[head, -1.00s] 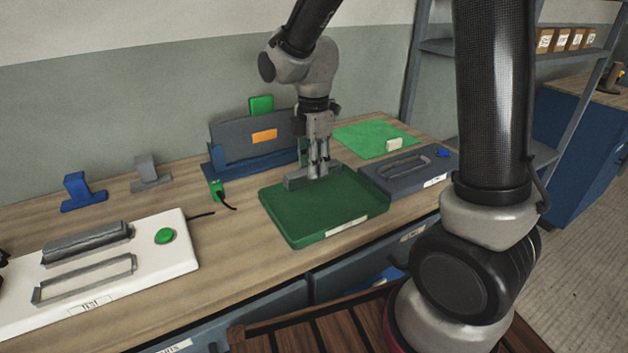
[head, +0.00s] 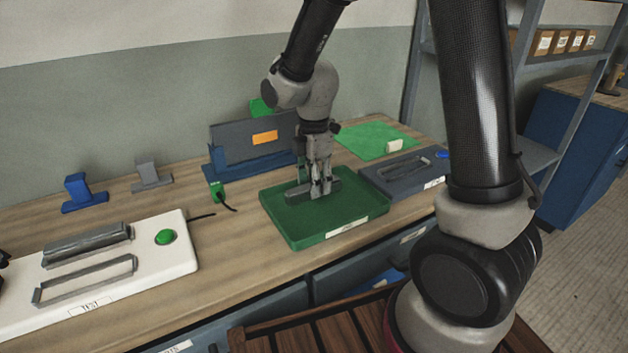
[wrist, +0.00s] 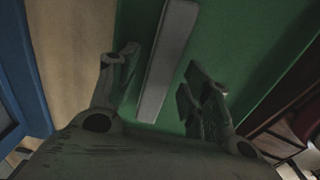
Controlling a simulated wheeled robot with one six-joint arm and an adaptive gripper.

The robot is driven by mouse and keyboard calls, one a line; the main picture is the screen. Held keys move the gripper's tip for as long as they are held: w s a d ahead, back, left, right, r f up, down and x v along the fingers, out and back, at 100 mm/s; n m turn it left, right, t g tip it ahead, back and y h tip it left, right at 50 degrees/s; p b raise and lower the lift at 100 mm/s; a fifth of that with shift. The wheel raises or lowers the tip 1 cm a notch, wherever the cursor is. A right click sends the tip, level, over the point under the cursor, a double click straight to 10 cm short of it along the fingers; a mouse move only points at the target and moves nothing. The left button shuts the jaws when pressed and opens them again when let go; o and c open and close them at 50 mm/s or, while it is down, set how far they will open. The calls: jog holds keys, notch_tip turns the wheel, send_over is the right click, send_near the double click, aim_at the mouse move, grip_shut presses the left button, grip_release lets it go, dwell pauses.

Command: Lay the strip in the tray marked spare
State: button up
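The grey strip (head: 294,196) lies in the green tray (head: 290,232), towards its back, and looks flat on the tray floor. My gripper (head: 321,192) is low over the tray, around the strip's middle and partly hiding it. In the wrist view the strip (wrist: 166,65) runs between my two fingers (wrist: 160,88), with green floor showing on both sides of it. The fingers are open and stand apart from it. The tray has a white label on its front, too small to read.
A grey fixture (head: 372,178) with a slot stands right of the tray, and a green mat (head: 365,140) lies behind. A dark upright panel (head: 230,145) in a blue stand is close behind the tray. A white test board (head: 180,255) is at left.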

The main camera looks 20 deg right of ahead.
notch_tip(320, 180, up, 12)
jog(key=s+d+r+m+t, duration=0.2)
jog(key=s+d+r+m, duration=0.1)
jog(key=s+d+m, duration=0.4)
jog(key=s+d+r+m+t, duration=0.2)
jog(key=s+d+r+m, duration=0.2)
jog(key=s+d+m, duration=0.4)
jog(key=s+m, duration=0.4)
jog(key=m, duration=0.1)
jog(key=shift+s, duration=0.2)
